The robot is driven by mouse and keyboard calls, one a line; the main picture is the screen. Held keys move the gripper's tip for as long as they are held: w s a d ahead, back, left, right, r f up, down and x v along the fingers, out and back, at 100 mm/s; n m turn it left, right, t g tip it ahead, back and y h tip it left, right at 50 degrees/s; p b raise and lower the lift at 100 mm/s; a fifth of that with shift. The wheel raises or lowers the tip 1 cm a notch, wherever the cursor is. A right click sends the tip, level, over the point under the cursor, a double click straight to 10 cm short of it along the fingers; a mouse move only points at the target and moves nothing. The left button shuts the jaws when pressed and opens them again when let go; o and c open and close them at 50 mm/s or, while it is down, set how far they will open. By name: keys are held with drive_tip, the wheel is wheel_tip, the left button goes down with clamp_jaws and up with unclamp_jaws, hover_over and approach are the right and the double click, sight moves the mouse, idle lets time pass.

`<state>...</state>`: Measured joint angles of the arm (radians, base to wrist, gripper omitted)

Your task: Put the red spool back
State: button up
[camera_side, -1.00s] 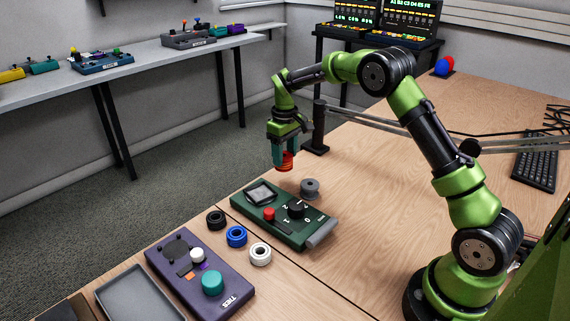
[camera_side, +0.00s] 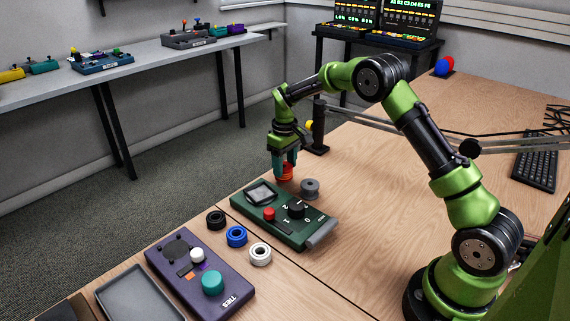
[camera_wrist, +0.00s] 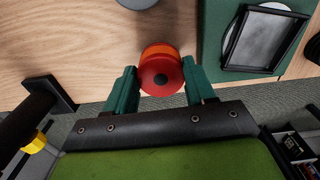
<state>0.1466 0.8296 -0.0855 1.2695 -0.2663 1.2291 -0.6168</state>
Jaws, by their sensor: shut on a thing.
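My gripper (camera_side: 285,165) is shut on the red spool (camera_side: 286,172), behind the green device at the table's far edge. In the wrist view the spool (camera_wrist: 160,70) sits between the two teal fingertips, its red end face with a dark centre toward the camera and an orange rim behind. The spool is at or just above the wooden table; I cannot tell whether it touches. A grey spool (camera_side: 310,187) stands just to its right. Black (camera_side: 216,219), blue (camera_side: 236,236) and white (camera_side: 260,254) spools stand in a row in front of the green device.
The green device (camera_side: 270,232) with a screen, red button and black knob lies close in front of my gripper. A purple device (camera_side: 225,297) and a grey tray (camera_side: 138,296) are at the front. A black post (camera_side: 317,130) stands behind. The table's right middle is clear.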

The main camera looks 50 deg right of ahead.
drive_tip(key=shift+f, duration=0.2)
drive_tip(key=shift+f, duration=0.5)
drive_tip(key=shift+f, duration=0.1)
drive_tip(key=o, duration=1.3)
drive_tip(key=shift+o, duration=1)
drive_tip(key=shift+a, duration=0.1)
drive_tip(key=shift+a, duration=0.1)
